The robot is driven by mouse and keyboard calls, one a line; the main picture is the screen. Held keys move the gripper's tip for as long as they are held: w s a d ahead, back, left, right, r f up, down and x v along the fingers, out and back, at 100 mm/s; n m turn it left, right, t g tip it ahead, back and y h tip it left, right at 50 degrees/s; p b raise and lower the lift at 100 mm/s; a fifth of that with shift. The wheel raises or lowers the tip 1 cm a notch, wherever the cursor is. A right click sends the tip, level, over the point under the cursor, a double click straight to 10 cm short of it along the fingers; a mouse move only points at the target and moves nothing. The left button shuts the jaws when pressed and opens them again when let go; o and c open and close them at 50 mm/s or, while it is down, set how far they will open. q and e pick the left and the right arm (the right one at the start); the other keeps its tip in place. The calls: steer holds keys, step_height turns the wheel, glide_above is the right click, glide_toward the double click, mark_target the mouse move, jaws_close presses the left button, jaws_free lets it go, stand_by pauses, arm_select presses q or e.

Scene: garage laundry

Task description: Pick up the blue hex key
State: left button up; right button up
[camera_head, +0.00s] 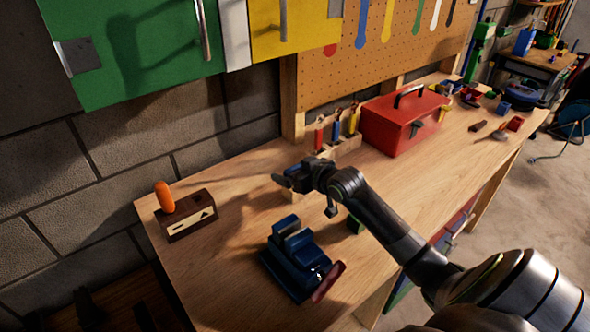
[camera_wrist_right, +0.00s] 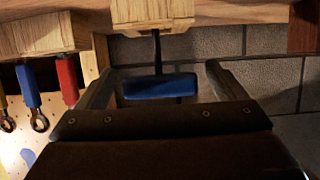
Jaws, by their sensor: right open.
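The blue hex key (camera_wrist_right: 160,87) shows in the right wrist view as a blue handle with a thin dark shaft running into a wooden block (camera_wrist_right: 152,10). My right gripper (camera_wrist_right: 160,69) is open, with one finger on each side of the blue handle and visible gaps to both. In the head view my right gripper (camera_head: 284,181) is over the workbench, in front of the wall. My left gripper is not in view.
A wooden rack (camera_head: 347,148) with red, blue and yellow handled tools stands just behind, left of a red toolbox (camera_head: 396,127). A blue vise (camera_head: 293,262) is at the front of the workbench (camera_head: 240,222). A dark block with an orange handle (camera_head: 164,197) is at left.

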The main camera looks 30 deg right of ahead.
steer(key=c, duration=1.1)
steer(key=shift+o, duration=0.2)
step_height(320, 180, up, 10)
steer(key=shift+r+b, duration=0.1)
steer(key=shift+b, duration=0.2)
step_height(320, 180, up, 6)
steer(key=p, duration=0.6)
steer(key=shift+p, duration=0.35)
